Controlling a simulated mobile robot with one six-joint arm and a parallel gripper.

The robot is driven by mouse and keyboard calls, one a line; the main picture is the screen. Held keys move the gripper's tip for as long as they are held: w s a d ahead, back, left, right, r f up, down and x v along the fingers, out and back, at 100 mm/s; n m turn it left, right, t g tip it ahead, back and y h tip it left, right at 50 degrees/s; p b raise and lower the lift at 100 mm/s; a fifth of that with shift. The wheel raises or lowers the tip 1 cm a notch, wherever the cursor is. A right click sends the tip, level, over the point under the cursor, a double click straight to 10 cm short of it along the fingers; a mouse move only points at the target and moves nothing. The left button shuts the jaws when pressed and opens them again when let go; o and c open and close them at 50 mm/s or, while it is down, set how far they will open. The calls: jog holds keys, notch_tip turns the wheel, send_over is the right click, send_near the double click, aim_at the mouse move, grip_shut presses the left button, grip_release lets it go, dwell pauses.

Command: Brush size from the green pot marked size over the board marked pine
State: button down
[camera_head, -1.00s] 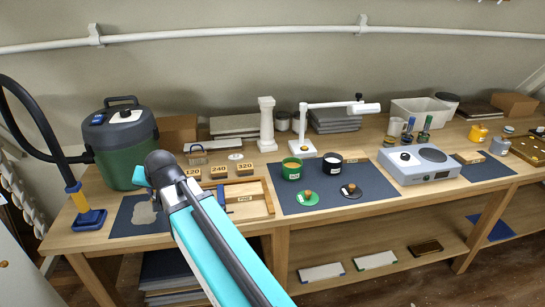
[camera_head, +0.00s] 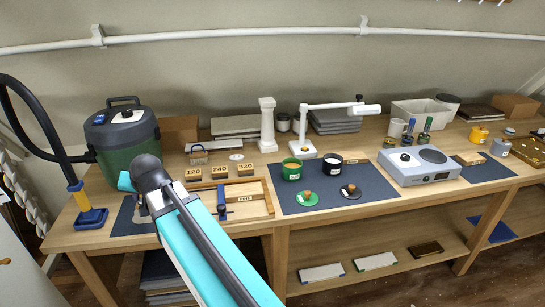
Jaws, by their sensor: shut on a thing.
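The green pot (camera_head: 291,173) stands open on the dark blue mat, its white label too small to read. A green lid (camera_head: 308,199) with a brown knob lies in front of it. The board (camera_head: 243,208), with a small label that seems to read pine, lies in a shallow wooden frame left of the mat. A blue upright piece (camera_head: 221,200) stands at the board's left part; I cannot tell what it is. My teal arm crosses the front left. My gripper is hidden behind the arm, and no brush can be made out in it.
A black pot (camera_head: 332,168) and dark lid (camera_head: 351,191) share the mat (camera_head: 380,187). Blocks marked 120, 240 and 320 (camera_head: 245,170) stand behind the frame. A white lamp (camera_head: 304,148) rises behind the pots. A green vacuum (camera_head: 125,150) stands left, a grey hotplate (camera_head: 418,167) right.

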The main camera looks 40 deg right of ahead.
jog(key=s+d+r+n+y+p, duration=0.1)
jog(key=s+d, duration=0.4)
jog(key=d, duration=0.8)
jog(key=s+d+r+n+y+p, duration=0.1)
jog(key=s+d+r+p, duration=0.2)
jog(key=d, duration=1)
jog(key=s+d+r+n+y+p, duration=0.1)
jog(key=s+d+r+n+p, duration=0.1)
jog(key=s+d, duration=0.6)
jog(key=d, duration=0.5)
jog(key=shift+s+g, duration=0.2)
jog(key=shift+g, duration=0.1)
jog(key=shift+d+f, duration=0.1)
